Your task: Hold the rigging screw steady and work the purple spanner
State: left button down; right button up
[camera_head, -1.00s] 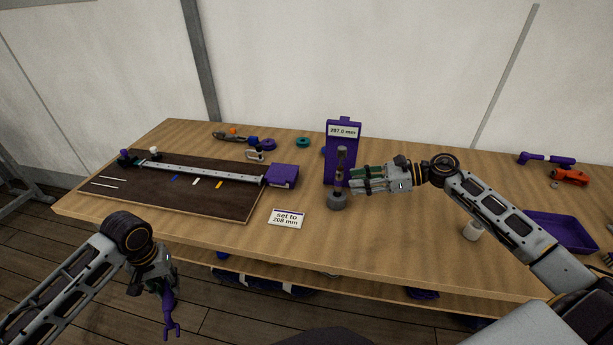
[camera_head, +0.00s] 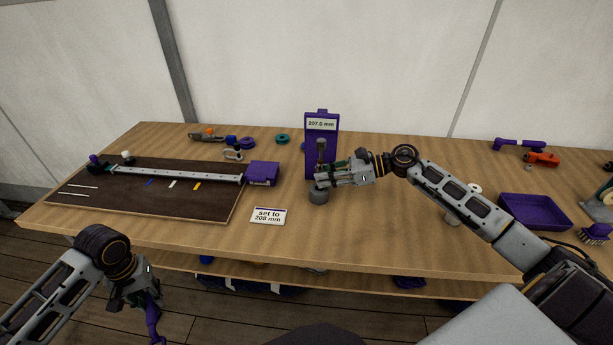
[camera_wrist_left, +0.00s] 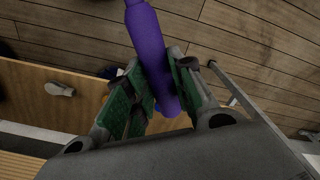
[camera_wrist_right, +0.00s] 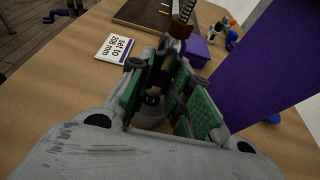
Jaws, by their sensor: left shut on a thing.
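The rigging screw (camera_head: 321,146) stands upright in a round grey base (camera_head: 318,197) on the bench, before a purple stand (camera_head: 323,123) whose display reads 207.0 mm. My right gripper (camera_head: 325,178) reaches in from the right with its fingers at the screw's lower part. In the right wrist view the screw (camera_wrist_right: 182,20) passes down between the green-padded fingers (camera_wrist_right: 165,95); whether they press on it is unclear. My left gripper (camera_wrist_left: 162,95) is shut on the purple spanner (camera_wrist_left: 146,42), which also hangs down in the head view (camera_head: 153,318), in front of the bench.
A card (camera_head: 268,215) reading "set to 208 mm" lies left of the screw. A dark board (camera_head: 100,203) with a long spar (camera_head: 175,173) fills the bench's left. A purple tray (camera_head: 535,211) is at the right. Bare bench lies in front of the screw.

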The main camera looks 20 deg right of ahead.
grip_shut()
dwell(1.1)
jog(key=o, duration=0.5)
grip_release()
grip_shut()
dwell(1.0)
